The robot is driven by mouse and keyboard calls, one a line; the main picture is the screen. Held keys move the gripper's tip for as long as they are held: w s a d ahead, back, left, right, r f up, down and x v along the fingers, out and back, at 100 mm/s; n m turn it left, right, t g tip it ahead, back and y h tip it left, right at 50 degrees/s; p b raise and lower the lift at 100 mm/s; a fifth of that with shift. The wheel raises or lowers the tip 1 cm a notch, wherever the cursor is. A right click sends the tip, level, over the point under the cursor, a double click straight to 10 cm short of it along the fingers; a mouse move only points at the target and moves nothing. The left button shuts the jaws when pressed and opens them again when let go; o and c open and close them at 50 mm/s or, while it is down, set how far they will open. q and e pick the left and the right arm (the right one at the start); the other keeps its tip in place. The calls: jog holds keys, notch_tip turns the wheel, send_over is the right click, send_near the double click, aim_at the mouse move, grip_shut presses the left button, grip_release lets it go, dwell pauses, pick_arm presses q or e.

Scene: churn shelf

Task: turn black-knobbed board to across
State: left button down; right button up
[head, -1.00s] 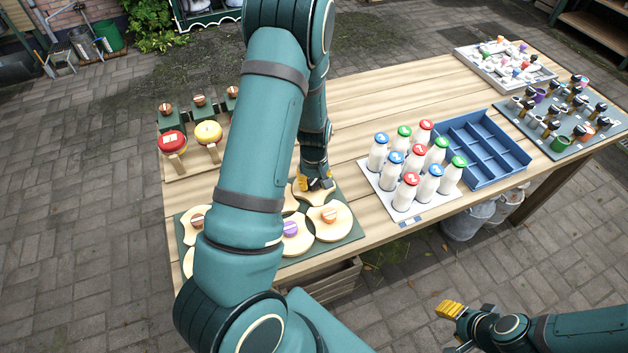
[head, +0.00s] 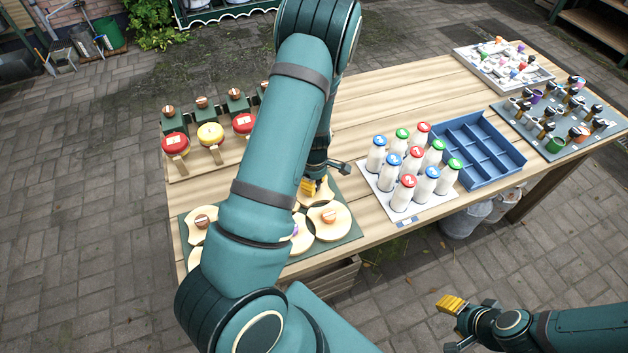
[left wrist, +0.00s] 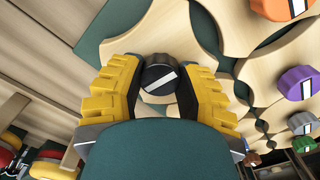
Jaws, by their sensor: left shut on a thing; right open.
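The black knob (left wrist: 160,74) with a white line sits between the yellow fingers of my left gripper (left wrist: 158,88) in the left wrist view. The fingers are shut on it from both sides. Its pale wooden board (left wrist: 150,42) with curved-in edges lies under it, partly hidden by the fingers. In the head view my left gripper (head: 312,187) is down at the back edge of the green panel (head: 345,238), and my arm hides much of the panel. The black knob is hidden there. My right gripper (head: 455,308) is open and empty, off the table's front edge.
Neighbouring boards carry an orange knob (head: 328,215), a brown knob (head: 201,221) and a purple knob (left wrist: 296,84), close around the held board. Milk bottles (head: 404,192) stand to the right, beside a blue crate (head: 480,178). Red and yellow discs on stands (head: 210,134) are behind left.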

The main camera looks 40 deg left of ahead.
pick_arm(q)
jog(key=shift+n, duration=0.7)
jog(key=c, duration=0.5)
grip_release()
jog(key=shift+r, duration=0.1)
jog(key=shift+r, duration=0.3)
notch_tip(320, 180, up, 11)
jog(key=shift+r, duration=0.1)
